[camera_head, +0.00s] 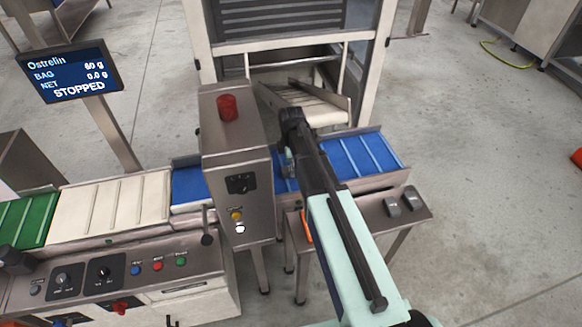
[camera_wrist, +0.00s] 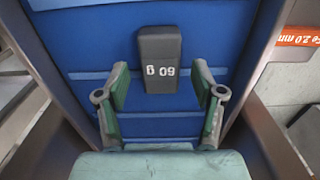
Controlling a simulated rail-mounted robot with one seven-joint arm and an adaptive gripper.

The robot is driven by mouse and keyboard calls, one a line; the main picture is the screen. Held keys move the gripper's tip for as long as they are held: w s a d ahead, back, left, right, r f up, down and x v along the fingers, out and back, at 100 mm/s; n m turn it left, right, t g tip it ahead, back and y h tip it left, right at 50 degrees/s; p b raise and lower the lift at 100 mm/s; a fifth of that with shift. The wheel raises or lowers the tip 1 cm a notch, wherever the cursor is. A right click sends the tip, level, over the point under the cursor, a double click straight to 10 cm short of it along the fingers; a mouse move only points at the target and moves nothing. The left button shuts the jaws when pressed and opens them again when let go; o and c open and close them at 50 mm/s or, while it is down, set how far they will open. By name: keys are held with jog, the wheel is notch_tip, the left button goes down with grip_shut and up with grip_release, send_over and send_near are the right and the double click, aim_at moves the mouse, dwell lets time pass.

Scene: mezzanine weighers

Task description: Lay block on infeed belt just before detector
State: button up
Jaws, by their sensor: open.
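The block (camera_wrist: 160,58) is dark grey with white print that looks like an upside-down "60 g". In the wrist view it appears to lie flat on the blue belt (camera_wrist: 90,22). My gripper (camera_wrist: 161,85) is open, its green finger pads on either side of the block's near end, with a gap at each side. In the head view my gripper (camera_head: 288,163) is low over the blue belt (camera_head: 365,153), just right of the detector housing (camera_head: 240,190) with the red lamp. The block cannot be made out there, behind my gripper and arm.
An orange label (camera_wrist: 300,36) is beside the belt in the wrist view. A white chute (camera_head: 312,103) under a tall frame stands behind the belt. Left are a white belt (camera_head: 112,205), a green belt (camera_head: 25,222), a control panel (camera_head: 120,272) and a screen reading STOPPED (camera_head: 70,72).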

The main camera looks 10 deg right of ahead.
notch_tip(320, 180, up, 11)
jog(key=b, duration=0.2)
jog(key=shift+b, duration=0.35)
